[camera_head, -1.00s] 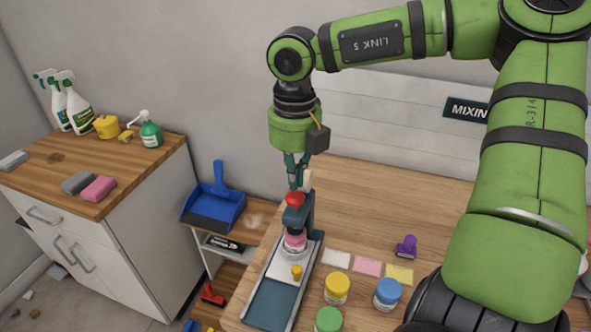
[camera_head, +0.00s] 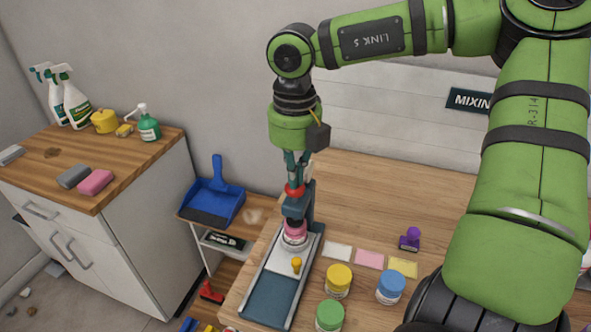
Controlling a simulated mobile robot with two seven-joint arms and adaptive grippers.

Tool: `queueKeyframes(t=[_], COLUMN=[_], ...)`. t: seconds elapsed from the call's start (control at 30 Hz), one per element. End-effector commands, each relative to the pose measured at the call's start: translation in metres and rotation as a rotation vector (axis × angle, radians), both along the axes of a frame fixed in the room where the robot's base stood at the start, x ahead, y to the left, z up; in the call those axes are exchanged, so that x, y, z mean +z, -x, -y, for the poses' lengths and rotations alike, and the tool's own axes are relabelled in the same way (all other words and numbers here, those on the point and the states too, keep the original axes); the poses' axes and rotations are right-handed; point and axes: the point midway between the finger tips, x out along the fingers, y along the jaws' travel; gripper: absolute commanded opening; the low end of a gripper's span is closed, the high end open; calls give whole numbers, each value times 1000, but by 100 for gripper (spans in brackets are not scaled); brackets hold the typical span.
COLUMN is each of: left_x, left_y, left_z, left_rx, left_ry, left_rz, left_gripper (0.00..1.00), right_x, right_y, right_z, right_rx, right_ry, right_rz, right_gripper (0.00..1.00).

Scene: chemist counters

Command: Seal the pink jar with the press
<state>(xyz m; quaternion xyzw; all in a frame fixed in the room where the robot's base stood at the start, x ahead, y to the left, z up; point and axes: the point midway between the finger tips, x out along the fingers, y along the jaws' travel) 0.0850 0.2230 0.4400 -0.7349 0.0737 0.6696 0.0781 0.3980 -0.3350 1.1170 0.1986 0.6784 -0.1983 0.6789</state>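The pink jar (camera_head: 294,240) stands upright under the head of the dark press (camera_head: 310,206) on the counter. Pink shows right below the press head, which hides part of the jar's top. The press has a red knob (camera_head: 294,191) on top. My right gripper (camera_head: 295,180) points straight down over the press, with its fingertips at the red knob. The fingers are small and overlap the knob, so I cannot tell whether they are closed. My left gripper is not in view.
A yellow peg (camera_head: 296,264) stands on the press base, in front of the jar. Yellow (camera_head: 339,280), blue (camera_head: 390,287) and green (camera_head: 329,317) jars stand to the right. Coloured cards and a purple stamp (camera_head: 410,239) lie behind them. The counter's back right is clear.

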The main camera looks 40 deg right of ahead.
Motion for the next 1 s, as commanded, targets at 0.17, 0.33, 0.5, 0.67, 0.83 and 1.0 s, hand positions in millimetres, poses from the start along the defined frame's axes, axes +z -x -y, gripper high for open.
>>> queueKeyframes(t=[0.17, 0.33, 0.5, 0.67, 0.83, 1.0], left_x=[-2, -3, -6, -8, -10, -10], left_y=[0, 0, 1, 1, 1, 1], left_z=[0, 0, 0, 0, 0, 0], left_rx=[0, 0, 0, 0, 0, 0], left_ry=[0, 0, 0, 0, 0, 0], left_rz=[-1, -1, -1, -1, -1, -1], left_gripper=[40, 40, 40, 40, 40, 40], right_x=[-2, -3, -5, -7, -9, -9], right_y=[0, 0, 0, 0, 1, 1], right_z=[0, 0, 0, 0, 0, 0], right_rx=[0, 0, 0, 0, 0, 0], right_ry=[-1, 0, 0, 0, 0, 0], right_rz=[-1, -1, -1, -2, -2, -4], right_gripper=[0, 0, 0, 0, 0, 0])
